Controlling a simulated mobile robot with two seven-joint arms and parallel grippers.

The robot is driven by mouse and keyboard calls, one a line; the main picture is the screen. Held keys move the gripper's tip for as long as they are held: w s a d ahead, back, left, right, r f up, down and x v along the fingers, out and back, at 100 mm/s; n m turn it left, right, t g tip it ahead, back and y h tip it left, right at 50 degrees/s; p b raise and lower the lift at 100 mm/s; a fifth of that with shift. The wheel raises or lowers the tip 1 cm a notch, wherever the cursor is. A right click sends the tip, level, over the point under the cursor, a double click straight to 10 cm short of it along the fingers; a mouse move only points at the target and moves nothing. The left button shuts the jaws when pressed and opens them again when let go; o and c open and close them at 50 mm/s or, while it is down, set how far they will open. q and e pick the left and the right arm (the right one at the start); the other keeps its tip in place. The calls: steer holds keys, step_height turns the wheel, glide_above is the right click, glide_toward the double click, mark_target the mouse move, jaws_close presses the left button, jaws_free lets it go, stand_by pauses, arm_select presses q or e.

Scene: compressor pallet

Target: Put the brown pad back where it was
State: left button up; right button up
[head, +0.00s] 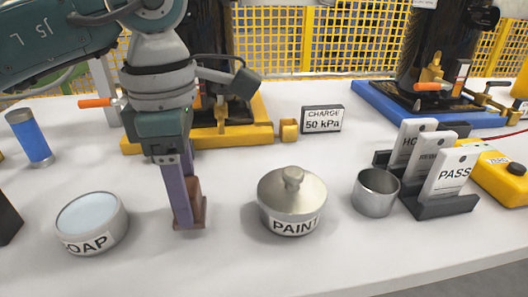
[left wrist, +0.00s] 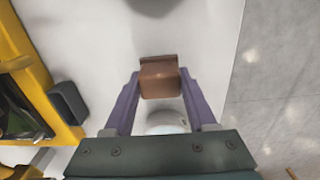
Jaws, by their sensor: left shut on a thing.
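My left gripper (head: 188,222) points down with its purple fingers shut on the brown pad (head: 201,202), at or close to the white table top. I cannot tell whether the pad touches the table. In the left wrist view, the pad (left wrist: 160,80) sits between the tips of my left fingers (left wrist: 160,86). Part of the pad is hidden behind the fingers in the head view. My right gripper is not in view.
The soap dish (head: 91,226) is left of my gripper, and the lidded paint pot (head: 292,206) is right of it. A metal cup (head: 376,192) and a card rack (head: 440,207) stand farther right. A yellow base (head: 255,133) and pressure sign (head: 321,119) are behind.

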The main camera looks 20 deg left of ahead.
arm_select(q)
steer(key=shift+f, duration=0.75)
